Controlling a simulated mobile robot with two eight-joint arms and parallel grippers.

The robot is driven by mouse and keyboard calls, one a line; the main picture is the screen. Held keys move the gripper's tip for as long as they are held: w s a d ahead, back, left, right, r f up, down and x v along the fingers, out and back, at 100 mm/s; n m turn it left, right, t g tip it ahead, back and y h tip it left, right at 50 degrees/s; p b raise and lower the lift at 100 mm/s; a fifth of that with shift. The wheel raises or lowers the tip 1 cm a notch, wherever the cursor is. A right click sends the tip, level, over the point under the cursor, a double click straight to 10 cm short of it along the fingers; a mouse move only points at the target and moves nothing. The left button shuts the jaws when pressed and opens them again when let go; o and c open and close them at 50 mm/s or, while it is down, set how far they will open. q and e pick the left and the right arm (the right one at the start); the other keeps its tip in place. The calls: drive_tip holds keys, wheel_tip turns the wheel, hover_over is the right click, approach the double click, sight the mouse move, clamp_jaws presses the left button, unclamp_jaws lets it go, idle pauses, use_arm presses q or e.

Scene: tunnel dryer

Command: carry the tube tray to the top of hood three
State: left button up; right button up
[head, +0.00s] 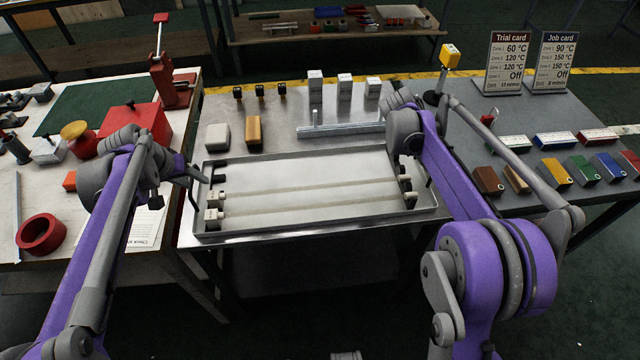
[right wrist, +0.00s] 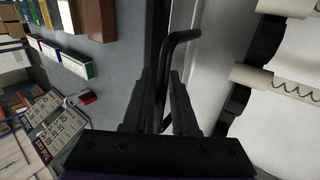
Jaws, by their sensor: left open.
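The tube tray (head: 330,228) is a shallow metal tray in the middle of the head view, flat on the steel bench. Pale tubes (head: 310,190) lie across it between end blocks. My left gripper (head: 197,176) is open at the tray's left end, by the dark left handle; the exact gap is too small to tell. My right arm reaches the tray's right end and hides much of its gripper in the head view. In the right wrist view, the right gripper (right wrist: 163,80) has its fingers apart, with the tray's dark bent handle (right wrist: 180,38) between or just beyond them. I cannot identify hood three.
Left bench holds a red box (head: 135,120), a red ring (head: 41,235) and a red press (head: 163,75). Small blocks (head: 316,85) and a metal bar (head: 340,130) stand behind the tray. Right bench holds the Trial card (head: 505,62), the Job card (head: 553,62) and coloured blocks (head: 555,172).

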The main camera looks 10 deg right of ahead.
use_arm(q)
drive_tip(key=shift+c, duration=0.2)
use_arm(e)
drive_tip(key=shift+c, duration=0.2)
use_arm(q)
drive_tip(key=c, duration=0.5)
use_arm(e)
clamp_jaws()
use_arm(q)
clamp_jaws()
drive_tip(key=shift+r, duration=0.1)
